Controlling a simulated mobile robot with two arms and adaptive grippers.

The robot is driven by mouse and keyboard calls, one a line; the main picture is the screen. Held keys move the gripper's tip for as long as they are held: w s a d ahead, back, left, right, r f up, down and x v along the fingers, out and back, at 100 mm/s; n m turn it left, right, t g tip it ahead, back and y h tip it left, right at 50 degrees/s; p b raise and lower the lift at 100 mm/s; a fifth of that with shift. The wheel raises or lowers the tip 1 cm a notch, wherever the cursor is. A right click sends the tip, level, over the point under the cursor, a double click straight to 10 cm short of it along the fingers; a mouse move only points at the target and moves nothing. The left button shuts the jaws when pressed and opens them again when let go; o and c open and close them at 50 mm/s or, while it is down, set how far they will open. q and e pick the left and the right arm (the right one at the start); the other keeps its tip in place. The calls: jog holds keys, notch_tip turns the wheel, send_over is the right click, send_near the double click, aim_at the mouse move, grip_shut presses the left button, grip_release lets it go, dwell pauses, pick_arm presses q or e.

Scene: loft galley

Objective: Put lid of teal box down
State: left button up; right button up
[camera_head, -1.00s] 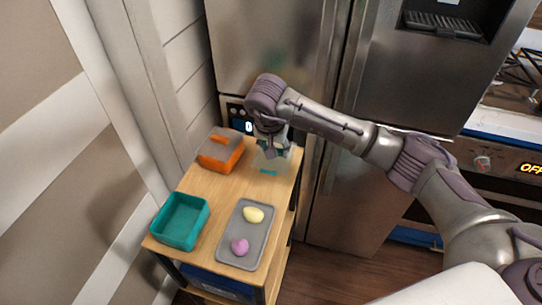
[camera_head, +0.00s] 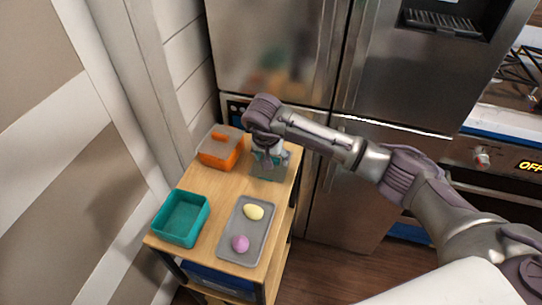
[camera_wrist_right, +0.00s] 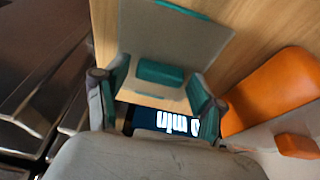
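The teal box (camera_head: 181,219) stands open and empty at the front left of the small wooden table. Its lid (camera_head: 268,173), grey with a teal handle, is at the table's back right, under my right gripper (camera_head: 270,153). In the right wrist view the lid (camera_wrist_right: 172,35) looks flat on or close above the wood. There the right gripper (camera_wrist_right: 155,98) has its fingers spread, one on each side of the teal handle (camera_wrist_right: 160,73), with gaps showing. My left gripper is not in view.
An orange box with a grey lid (camera_head: 220,147) stands left of the gripper. A grey tray (camera_head: 236,254) with a yellow item (camera_head: 253,212) and a pink item (camera_head: 240,243) lies at the front right of the table (camera_head: 205,180). The fridge (camera_head: 270,60) stands behind.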

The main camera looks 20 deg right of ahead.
jog(key=shift+r, duration=0.15)
jog(key=shift+r, duration=0.2)
jog(key=v, duration=1.1)
jog(key=shift+r+b, duration=0.3)
jog(key=shift+b, duration=0.05)
jog(key=shift+s, duration=0.15)
